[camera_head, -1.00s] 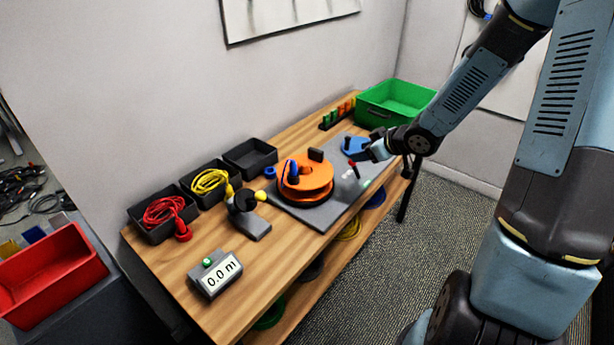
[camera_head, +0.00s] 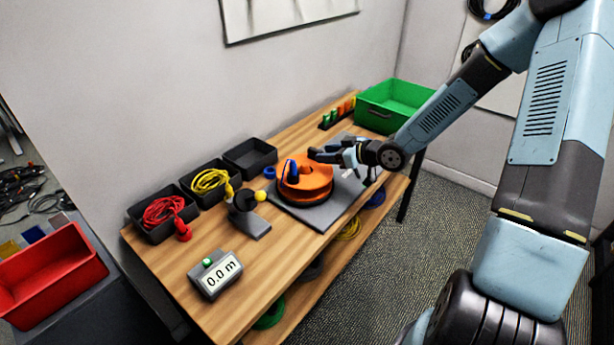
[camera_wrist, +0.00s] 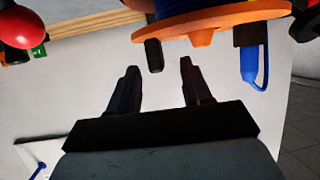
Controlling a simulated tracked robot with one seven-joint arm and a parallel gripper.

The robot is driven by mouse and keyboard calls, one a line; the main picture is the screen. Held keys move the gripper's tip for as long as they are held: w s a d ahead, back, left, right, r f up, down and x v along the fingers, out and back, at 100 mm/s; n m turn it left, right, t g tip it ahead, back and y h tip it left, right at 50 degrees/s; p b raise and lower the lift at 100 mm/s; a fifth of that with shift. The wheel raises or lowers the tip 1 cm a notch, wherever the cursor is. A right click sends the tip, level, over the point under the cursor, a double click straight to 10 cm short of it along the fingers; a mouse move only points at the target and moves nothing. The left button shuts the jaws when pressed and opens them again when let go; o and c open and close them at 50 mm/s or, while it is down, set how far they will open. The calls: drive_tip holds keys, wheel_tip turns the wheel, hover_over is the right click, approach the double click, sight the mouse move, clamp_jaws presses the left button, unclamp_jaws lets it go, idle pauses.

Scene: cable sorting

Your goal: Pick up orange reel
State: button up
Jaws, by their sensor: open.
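The orange reel (camera_head: 305,183) sits on a grey plate on the workbench, with something blue on its left side. In the wrist view the reel's orange flange (camera_wrist: 215,20) shows at the top, cut off by the frame, with blue material above it. My gripper (camera_head: 325,155) is just right of and behind the reel in the head view. In the wrist view my gripper (camera_wrist: 157,68) is open and its two dark fingers point toward the flange. A blue cable end (camera_wrist: 250,68) hangs beside the flange.
A black and yellow device (camera_head: 247,210) stands left of the reel. Black bins with red cable (camera_head: 150,232) and yellow cable line the back left. A length display (camera_head: 215,273) is at the front. A green crate (camera_head: 378,118) stands at the far end. A red knob (camera_wrist: 20,27) is near my gripper.

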sight(308, 152)
drive_tip(key=shift+w+r+x, duration=0.1)
drive_tip(key=shift+r+x, duration=0.05)
drive_tip(key=shift+x, duration=1.6)
drive_tip(key=shift+w+r+x, duration=0.15)
drive_tip(key=shift+x, duration=1.6)
clamp_jaws()
